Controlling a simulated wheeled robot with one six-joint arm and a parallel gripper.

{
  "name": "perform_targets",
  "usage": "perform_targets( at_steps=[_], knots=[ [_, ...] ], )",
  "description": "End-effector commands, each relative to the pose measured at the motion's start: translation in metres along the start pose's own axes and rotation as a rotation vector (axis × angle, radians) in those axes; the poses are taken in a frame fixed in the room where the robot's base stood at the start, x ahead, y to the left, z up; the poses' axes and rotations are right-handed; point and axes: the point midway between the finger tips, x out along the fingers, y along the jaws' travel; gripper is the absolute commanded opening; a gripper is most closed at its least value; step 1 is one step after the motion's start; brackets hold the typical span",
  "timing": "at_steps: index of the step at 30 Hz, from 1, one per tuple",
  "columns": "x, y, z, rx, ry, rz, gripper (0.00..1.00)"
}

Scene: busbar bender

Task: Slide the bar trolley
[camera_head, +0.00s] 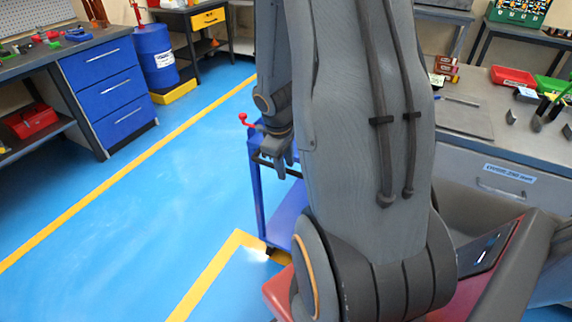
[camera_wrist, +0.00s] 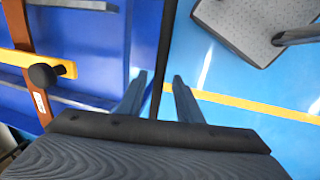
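The bar trolley (camera_head: 284,219) is a blue frame with a lower shelf and a dark top rail, standing on the floor behind my arm, which hides much of it. My gripper (camera_head: 280,172) points down at its near top edge. In the wrist view my gripper (camera_wrist: 159,77) has its two fingers apart, with a dark bar (camera_wrist: 163,45) running between them. The bar looks like the trolley's handle, with visible gaps to both fingertips. Blue trolley panels (camera_wrist: 95,50) fill the left of that view. I cannot tell how deep the bar sits between the fingers.
A red-knobbed lever (camera_head: 243,117) sticks out beside the trolley top. A workbench with blue drawers (camera_head: 103,85) and a blue drum (camera_head: 155,55) stand to the left. A grey bench (camera_head: 480,130) stands at right. Blue floor (camera_head: 130,215) with yellow lines is clear at left.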

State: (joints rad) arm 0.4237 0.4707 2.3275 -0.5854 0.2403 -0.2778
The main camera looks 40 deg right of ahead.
Motion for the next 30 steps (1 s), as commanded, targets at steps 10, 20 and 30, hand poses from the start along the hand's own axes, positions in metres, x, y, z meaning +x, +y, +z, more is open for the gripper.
perform_targets(
  at_steps=[10,20,30],
  knots=[
    [-0.026,0.002,-0.001,0.000,0.004,0.004,0.33],
    [-0.072,0.000,0.000,-0.001,0.002,0.002,0.33],
    [-0.078,0.000,0.000,-0.001,0.000,0.000,0.33]
  ],
)
